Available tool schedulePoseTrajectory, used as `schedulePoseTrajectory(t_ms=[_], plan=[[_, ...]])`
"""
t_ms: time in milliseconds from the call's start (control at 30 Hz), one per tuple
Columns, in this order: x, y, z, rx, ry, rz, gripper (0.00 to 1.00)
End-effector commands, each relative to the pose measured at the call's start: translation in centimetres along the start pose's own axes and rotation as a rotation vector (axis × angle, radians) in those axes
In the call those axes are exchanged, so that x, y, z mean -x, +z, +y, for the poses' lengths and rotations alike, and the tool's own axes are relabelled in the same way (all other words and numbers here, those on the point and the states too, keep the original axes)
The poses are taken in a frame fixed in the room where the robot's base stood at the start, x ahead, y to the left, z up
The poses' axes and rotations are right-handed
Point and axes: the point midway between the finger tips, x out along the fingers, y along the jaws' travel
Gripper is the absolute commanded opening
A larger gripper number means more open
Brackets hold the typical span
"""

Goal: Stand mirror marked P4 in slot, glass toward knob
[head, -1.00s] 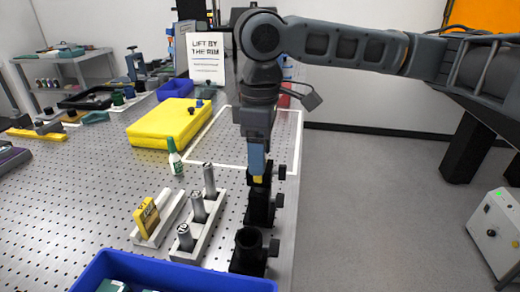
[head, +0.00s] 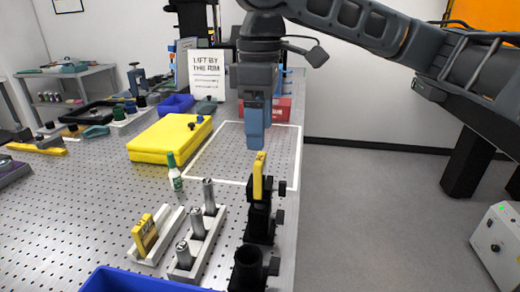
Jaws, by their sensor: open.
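A yellow-rimmed mirror (head: 259,176) stands upright, seen nearly edge-on, in the top of a black holder (head: 260,222) near the table's right edge. A dark knob (head: 280,189) sticks out to the right of that holder. I cannot read a mark on this mirror or tell which way its glass faces. My gripper (head: 254,147) is open and empty, pointing down just above the mirror and apart from it. Another yellow-rimmed piece (head: 145,234) leans in a pale slotted rack (head: 160,250) at the left; its mark is too small to read.
Several metal posts (head: 197,224) stand in a pale block between rack and holder. An empty black holder (head: 247,266) and a blue bin (head: 130,282) are in front. The white-outlined area (head: 230,155) is mostly clear.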

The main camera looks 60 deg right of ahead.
Motion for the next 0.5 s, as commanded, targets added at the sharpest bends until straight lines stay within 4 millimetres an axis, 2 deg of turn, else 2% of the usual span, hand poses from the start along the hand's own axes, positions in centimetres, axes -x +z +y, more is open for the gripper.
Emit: schedulePoseTrajectory(t_ms=[200, 500], plan=[[2.6, 0.0, 0.0, 0.0, 0.0, 0.0, 0.81], [3.1, 0.0, 0.0, 0.0, 0.0, -0.001, 0.81]])
